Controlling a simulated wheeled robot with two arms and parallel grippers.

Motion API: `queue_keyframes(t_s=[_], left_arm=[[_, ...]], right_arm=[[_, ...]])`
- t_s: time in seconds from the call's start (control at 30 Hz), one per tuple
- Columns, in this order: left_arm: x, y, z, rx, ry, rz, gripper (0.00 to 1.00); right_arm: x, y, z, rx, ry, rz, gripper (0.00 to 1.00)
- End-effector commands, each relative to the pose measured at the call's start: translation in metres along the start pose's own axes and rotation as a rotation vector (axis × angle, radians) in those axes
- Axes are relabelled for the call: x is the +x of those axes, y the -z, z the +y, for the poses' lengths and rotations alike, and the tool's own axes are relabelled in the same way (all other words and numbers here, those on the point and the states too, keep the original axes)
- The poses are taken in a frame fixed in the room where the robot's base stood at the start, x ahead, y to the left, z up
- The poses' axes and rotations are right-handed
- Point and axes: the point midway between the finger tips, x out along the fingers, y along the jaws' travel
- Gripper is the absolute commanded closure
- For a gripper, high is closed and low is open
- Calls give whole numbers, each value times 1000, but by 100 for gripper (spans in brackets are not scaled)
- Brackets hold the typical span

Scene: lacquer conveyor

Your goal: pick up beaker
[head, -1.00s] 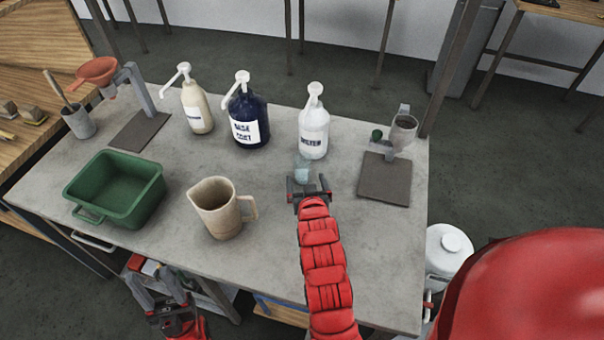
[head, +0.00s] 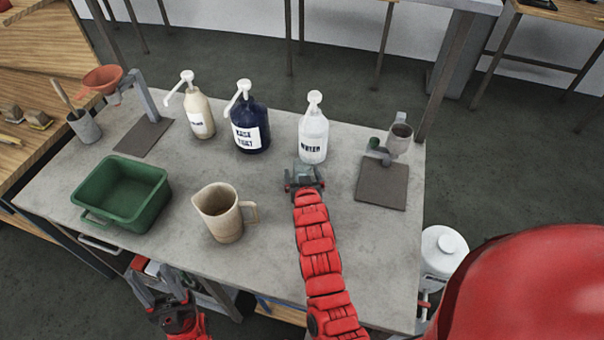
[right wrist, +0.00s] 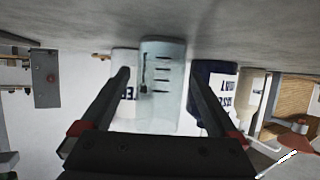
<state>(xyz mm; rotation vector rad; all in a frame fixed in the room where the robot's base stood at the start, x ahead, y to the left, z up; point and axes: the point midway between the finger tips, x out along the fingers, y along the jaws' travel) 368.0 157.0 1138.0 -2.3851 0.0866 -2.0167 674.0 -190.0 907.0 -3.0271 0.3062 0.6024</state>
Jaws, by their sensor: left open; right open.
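The beaker (right wrist: 162,85) is clear glass with dark graduation marks. In the right wrist view, which is upside down, it stands between the two open fingers of my right gripper (right wrist: 160,88). In the head view the beaker (head: 305,172) is small and partly hidden by my right gripper (head: 304,180), just in front of the water bottle. I cannot tell whether the fingers touch the glass. My left gripper (head: 157,287) is open and empty, low beside the table's front edge.
The white water bottle (head: 314,135) stands close behind the beaker, with a dark blue pump bottle (head: 247,122) and a cream pump bottle (head: 199,115) to its left. A beige jug (head: 222,222), a green bin (head: 123,192) and a stand with a dark plate (head: 383,185) flank it.

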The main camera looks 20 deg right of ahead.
Motion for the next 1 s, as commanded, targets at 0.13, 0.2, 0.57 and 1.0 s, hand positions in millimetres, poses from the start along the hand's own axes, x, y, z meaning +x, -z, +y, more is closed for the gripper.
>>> queue_keyframes(t_s=[0.13,0.2,0.57,1.0], left_arm=[[0,0,0,0,0,0,50],[0,0,0,0,0,0,50],[0,0,0,0,0,0,50],[-2,0,0,0,0,0,50]], right_arm=[[0,0,0,0,0,0,7],[0,0,0,0,0,0,19],[0,0,0,-1,0,0,84],[-1,2,0,-1,0,2,100]])
